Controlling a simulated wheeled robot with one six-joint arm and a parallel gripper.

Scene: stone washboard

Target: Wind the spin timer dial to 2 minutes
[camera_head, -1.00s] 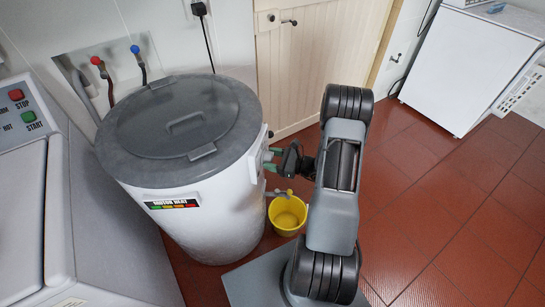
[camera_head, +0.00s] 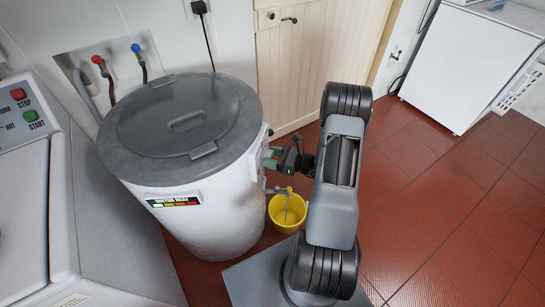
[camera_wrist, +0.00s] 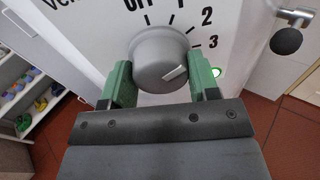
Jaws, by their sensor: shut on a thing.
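The spin timer dial (camera_wrist: 160,60) is a round grey knob with a white pointer line, on the white front panel of the spin dryer (camera_head: 205,215). Printed marks OFF, 1, 2 and 3 run over its top and right side. The pointer line slants right and slightly up, toward the 3 side; its exact reading is hard to tell. My gripper (camera_wrist: 160,88) is shut on the dial, with one green finger at each side. In the head view my gripper (camera_head: 272,158) meets the dryer's right side, and the dial is hidden there.
A green light (camera_wrist: 216,72) glows right of the dial. A spout with a dark ball end (camera_wrist: 286,41) juts out at right. A yellow bucket (camera_head: 276,213) stands under the spout, with a thin streak inside. A washing machine (camera_head: 105,235) stands at left. Open tiled floor lies right.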

